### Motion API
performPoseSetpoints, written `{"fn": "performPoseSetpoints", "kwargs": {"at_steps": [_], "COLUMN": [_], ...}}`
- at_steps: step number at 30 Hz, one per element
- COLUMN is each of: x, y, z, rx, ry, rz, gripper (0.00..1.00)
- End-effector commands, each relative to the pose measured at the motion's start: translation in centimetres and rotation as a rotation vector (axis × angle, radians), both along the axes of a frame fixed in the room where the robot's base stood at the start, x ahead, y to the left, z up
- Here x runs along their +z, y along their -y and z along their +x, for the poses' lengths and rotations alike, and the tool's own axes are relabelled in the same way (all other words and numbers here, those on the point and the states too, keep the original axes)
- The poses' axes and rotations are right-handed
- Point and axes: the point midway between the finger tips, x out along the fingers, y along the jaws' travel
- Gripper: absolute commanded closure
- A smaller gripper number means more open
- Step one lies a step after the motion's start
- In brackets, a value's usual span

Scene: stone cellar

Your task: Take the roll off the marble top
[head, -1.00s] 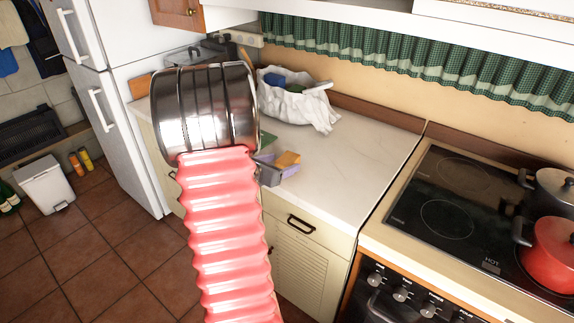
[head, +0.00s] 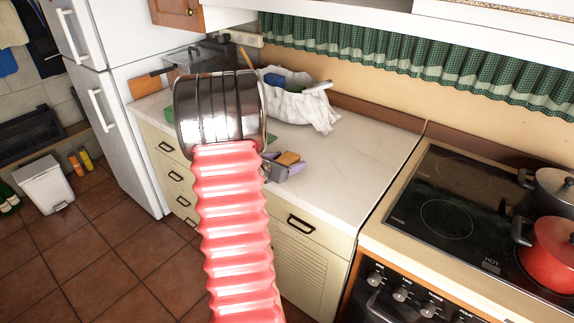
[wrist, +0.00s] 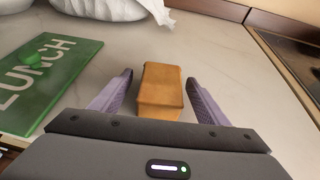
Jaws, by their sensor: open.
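The roll (wrist: 162,88) is a small orange-brown block on the pale marble top (wrist: 222,58). In the wrist view it stands between the two purple-grey fingers of my gripper (wrist: 160,77), with a gap on each side. The gripper is open and holds nothing. In the head view the roll (head: 288,157) shows small near the front edge of the marble top (head: 350,150), by my gripper (head: 284,166). My red ribbed arm and its shiny metal section hide part of the counter left of it there.
A green board lettered LUNCH (wrist: 50,72) lies left of the gripper. A crumpled white bag (head: 300,105) sits behind. The black hob (head: 450,205) with a red pot (head: 550,252) is to the right. The marble top between roll and hob is clear.

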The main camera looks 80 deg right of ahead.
Motion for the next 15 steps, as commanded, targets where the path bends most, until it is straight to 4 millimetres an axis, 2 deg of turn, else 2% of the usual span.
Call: {"fn": "performPoseSetpoints", "kwargs": {"at_steps": [3, 15], "x": [0.01, 0.01], "y": [-0.01, -0.02], "z": [0.02, 0.03], "rx": [0.0, 0.0], "ry": [0.0, 0.0], "rz": [0.0, 0.0], "gripper": [0.33, 0.61]}}
